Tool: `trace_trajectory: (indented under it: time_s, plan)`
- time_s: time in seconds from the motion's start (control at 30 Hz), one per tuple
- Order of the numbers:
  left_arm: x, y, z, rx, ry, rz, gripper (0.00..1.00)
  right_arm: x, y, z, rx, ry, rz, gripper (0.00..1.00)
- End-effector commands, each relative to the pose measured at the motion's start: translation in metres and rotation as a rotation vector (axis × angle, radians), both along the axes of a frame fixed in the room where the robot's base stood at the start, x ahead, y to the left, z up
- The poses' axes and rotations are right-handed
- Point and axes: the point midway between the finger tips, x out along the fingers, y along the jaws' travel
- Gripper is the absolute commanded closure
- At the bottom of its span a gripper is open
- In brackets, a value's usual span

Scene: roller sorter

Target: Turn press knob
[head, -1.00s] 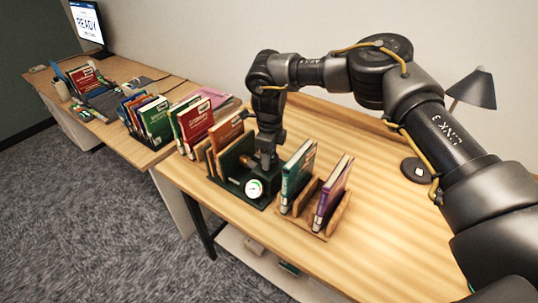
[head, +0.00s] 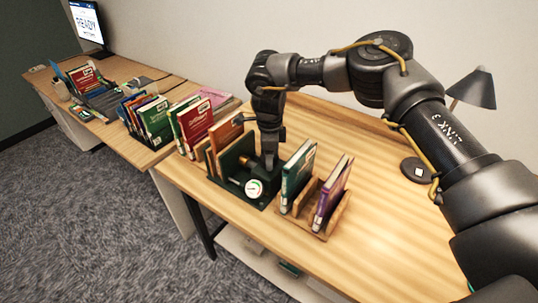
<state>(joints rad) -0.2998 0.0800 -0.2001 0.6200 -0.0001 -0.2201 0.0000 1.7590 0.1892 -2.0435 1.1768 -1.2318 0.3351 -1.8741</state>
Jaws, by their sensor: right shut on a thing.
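The press (head: 234,160) is a dark green device on the wooden table, with a round white dial gauge (head: 254,188) on its front. My right gripper (head: 269,160) points down over the press, just behind and above the gauge. It is shut on a part of the press that looks like the knob; the fingers and arm hide most of it. My left gripper is not in the view.
A wooden book rack (head: 330,217) with a green book (head: 298,170) and a purple book (head: 331,194) stands close to the right of the press. A red book (head: 196,124) stands to its left. A dark lamp (head: 473,87) is at the back right. The table's front right is clear.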

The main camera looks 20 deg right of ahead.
Motion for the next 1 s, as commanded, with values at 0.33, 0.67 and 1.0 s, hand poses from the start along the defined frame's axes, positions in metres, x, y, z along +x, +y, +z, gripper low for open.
trace_trajectory:
  time_s: [0.33, 0.67, 1.0]
  plan:
    - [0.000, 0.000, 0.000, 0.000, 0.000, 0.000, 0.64, 0.000, 0.000, 0.000, 0.000, 0.001, 0.000, 0.27]
    - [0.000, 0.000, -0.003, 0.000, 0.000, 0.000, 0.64, 0.000, 0.000, 0.006, 0.001, -0.001, -0.001, 0.27]
    - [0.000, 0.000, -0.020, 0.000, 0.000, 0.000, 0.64, 0.000, 0.000, 0.069, 0.000, -0.004, -0.001, 0.27]
